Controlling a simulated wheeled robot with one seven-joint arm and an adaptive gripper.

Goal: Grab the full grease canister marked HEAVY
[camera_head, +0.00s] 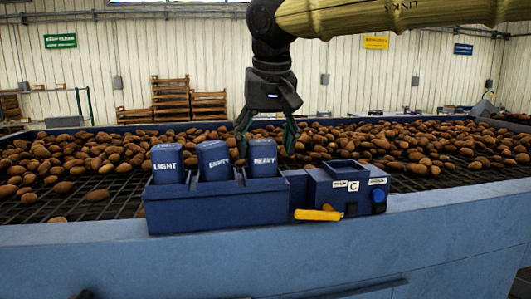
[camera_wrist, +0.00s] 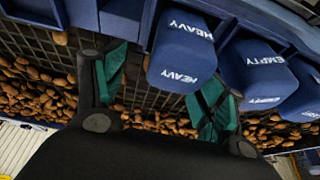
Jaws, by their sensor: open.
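The blue canister marked HEAVY (camera_head: 264,165) stands at the right end of a blue rack (camera_head: 215,207), with its lower part hidden inside the rack. In the wrist view the HEAVY canister (camera_wrist: 182,52) shows its label on the top and on one side. My gripper (camera_head: 267,138) is open and empty, above and behind the HEAVY canister in the head view. In the wrist view my gripper (camera_wrist: 160,88) has its two green fingertips spread, with the canister just beyond the gap between them. I cannot tell if a finger touches it.
Canisters marked EMPTY (camera_head: 214,160) and LIGHT (camera_head: 168,163) stand left of HEAVY, EMPTY close beside it. A blue box marked C (camera_head: 325,190) and a yellow-handled tool (camera_head: 317,215) are to the right. Potatoes (camera_head: 400,140) cover the grid behind.

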